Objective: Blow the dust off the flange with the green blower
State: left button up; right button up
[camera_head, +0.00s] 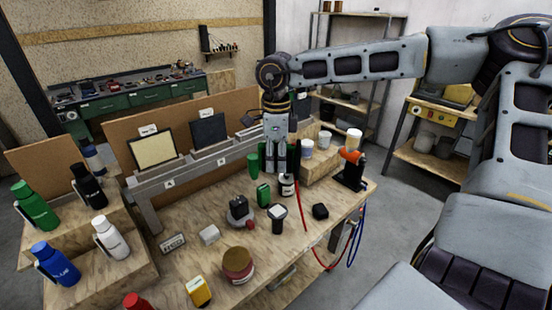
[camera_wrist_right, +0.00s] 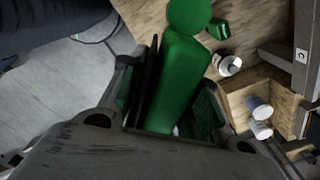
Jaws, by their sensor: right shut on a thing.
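My right gripper (camera_head: 277,170) points down over the back right of the workbench. It is shut on a green, bottle-like thing that I take for the green blower (camera_wrist_right: 178,75). In the right wrist view its green body sits between the fingers, with a black part along its side. In the head view the fingers largely hide it, and green shows beside them (camera_head: 292,158). I cannot surely pick out the flange; a round red piece with a brown top (camera_head: 238,264) stands at the bench's front. My left gripper is not in view.
A green bottle (camera_head: 35,206) stands on a stepped stand at left with black, white and blue ones. Near the gripper are a small jar (camera_head: 287,186), a green block (camera_head: 263,194), a black-and-orange tool (camera_head: 350,172) and white cups. A red cable hangs at the bench's right edge.

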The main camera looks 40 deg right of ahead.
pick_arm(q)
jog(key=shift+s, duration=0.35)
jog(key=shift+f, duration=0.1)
pick_arm(e)
jog(key=shift+f, duration=0.1)
jog(key=shift+f+b, duration=0.85)
jog(key=shift+f, duration=0.75)
jog(key=shift+f+b, duration=0.4)
jog(key=shift+f, duration=0.4)
jog(key=shift+d, duration=0.3)
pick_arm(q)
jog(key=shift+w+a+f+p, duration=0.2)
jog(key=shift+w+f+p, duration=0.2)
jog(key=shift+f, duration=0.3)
pick_arm(e)
jog(key=d, duration=1.3)
jog(key=shift+w+d, duration=0.35)
jog(key=shift+w, duration=0.1)
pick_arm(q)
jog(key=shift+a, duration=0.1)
